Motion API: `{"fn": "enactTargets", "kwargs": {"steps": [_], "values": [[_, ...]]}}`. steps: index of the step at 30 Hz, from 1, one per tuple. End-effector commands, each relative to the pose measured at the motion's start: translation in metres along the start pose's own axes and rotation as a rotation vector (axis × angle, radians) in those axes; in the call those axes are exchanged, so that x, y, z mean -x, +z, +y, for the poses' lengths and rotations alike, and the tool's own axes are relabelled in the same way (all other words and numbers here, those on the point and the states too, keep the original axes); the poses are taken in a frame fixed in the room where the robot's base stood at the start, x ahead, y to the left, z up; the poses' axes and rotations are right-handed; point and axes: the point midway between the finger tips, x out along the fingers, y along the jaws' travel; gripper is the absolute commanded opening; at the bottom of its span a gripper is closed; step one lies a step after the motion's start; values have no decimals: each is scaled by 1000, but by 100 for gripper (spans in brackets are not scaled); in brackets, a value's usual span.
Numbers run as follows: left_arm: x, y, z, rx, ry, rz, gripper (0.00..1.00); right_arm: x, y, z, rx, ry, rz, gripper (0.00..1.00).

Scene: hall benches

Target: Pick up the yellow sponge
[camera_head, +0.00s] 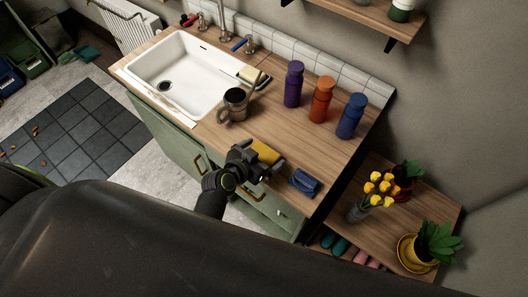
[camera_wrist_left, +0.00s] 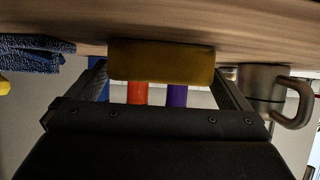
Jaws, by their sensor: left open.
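The yellow sponge (camera_head: 265,151) lies on the wooden counter near its front edge. My left gripper (camera_head: 260,160) is open at the sponge, with one finger toward each end of it. In the left wrist view, which is upside down, the sponge (camera_wrist_left: 160,61) shows at the counter, between and just beyond the spread fingers (camera_wrist_left: 163,78). I cannot tell whether the fingers touch it. My right gripper is not in view.
A metal mug (camera_head: 235,104) stands left of the sponge, and a folded blue cloth (camera_head: 304,182) lies to the right. Purple (camera_head: 293,85), orange (camera_head: 321,100) and blue (camera_head: 351,116) bottles stand behind. A white sink (camera_head: 180,75) has a yellow-and-dark block (camera_head: 253,76) at its rim.

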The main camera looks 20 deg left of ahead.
Motion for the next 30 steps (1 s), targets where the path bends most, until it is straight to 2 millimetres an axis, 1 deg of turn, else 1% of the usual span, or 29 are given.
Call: {"fn": "enactTargets", "kwargs": {"steps": [4, 12, 14, 18, 21, 30], "values": [[-9, 0, 0, 0, 1, -1, 100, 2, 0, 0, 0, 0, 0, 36], [-11, 1, 0, 0, 0, 0, 100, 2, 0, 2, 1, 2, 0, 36], [-11, 1, 0, 0, 0, 0, 93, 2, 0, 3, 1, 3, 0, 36], [-11, 1, 0, 0, 0, 0, 75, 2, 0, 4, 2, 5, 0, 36], [-11, 1, 0, 0, 0, 0, 64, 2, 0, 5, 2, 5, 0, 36], [-10, -1, 0, 1, 0, 0, 64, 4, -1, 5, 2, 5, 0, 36]]}}
